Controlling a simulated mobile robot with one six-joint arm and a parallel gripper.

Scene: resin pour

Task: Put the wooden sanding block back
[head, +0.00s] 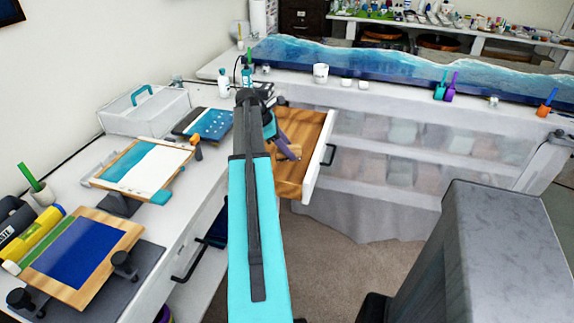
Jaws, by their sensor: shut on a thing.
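My arm reaches forward over an open drawer (312,140) with a wood-coloured inside and a white front. My gripper (288,150) is partly hidden behind the arm and points down into or over the drawer. It is shut on a small tan wooden piece, which looks like the wooden sanding block (294,153). The block is small in view and its colour is close to the drawer's floor. I cannot tell whether it touches the drawer floor or hangs above it.
The left worktop (180,205) holds a white tote (140,112), a blue-and-white panel (145,168) and a clamped blue board (85,255). A long blue resin piece (400,75) lies along the back bench. A grey block-like column (510,250) stands at right. Carpet (340,270) is open below the drawer.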

